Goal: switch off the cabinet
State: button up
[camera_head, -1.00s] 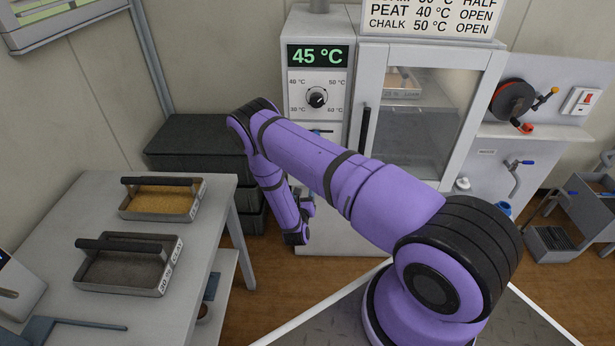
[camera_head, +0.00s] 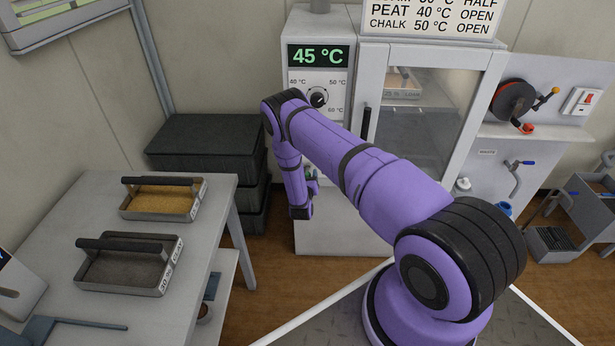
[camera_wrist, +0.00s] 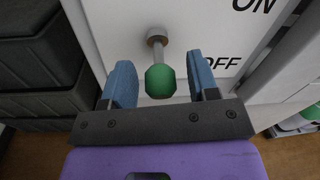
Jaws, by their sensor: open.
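The cabinet (camera_head: 471,98) has a glass door and a white control panel with a green 45 °C display (camera_head: 318,56) and a round dial (camera_head: 319,97). In the wrist view a lever with a green knob (camera_wrist: 160,82) sticks out from the white panel, with ON printed higher and OFF lower on its right. My gripper (camera_wrist: 165,80) is open, one blue finger on each side of the green knob, with visible gaps. In the head view my arm hides most of the lower panel and the lever.
Dark stacked boxes (camera_head: 205,146) stand left of the cabinet. A table (camera_head: 60,215) at the left holds two soil trays. A wall switch (camera_head: 580,101) and a reel (camera_head: 512,100) are at the right.

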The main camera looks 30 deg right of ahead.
jog(key=c, duration=0.9)
jog(key=shift+f+t, duration=0.2)
jog(key=shift+t, duration=0.1)
jog(key=shift+w+d+f+t+h, duration=0.1)
jog(key=shift+f+t+h, duration=0.1)
jog(key=shift+t+h, duration=0.4)
jog(key=o, duration=0.9)
jog(key=v, duration=1)
jog(key=shift+s+a, duration=0.2)
jog(key=shift+a, duration=0.15)
